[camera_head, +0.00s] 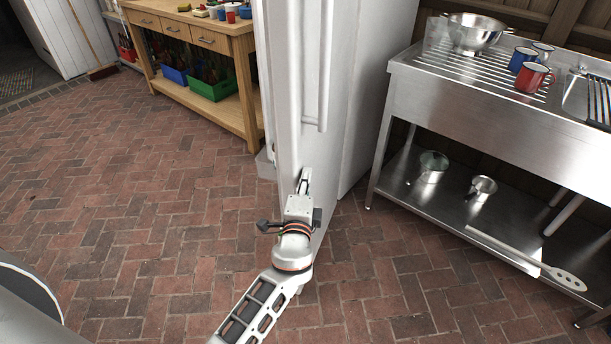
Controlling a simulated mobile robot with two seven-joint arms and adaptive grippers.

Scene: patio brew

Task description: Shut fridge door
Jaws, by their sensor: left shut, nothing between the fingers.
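The white fridge door (298,100) stands open in the middle of the view, seen at a steep angle. Its long vertical handle (324,70) is on the face turned to the right. The fridge body (378,80) shows behind it to the right, and the inside is mostly hidden. My left gripper (304,178) is shut and empty, at the lower part of the door below the handle. Its fingertips are at or very near the door's surface; I cannot tell if they touch. My right gripper is not in view.
A wooden workbench (243,93) with a green crate (212,88) and a blue crate (174,75) stands behind left. A steel sink table (428,100) with mugs and a colander stands right. The brick floor (130,200) left of the door is clear.

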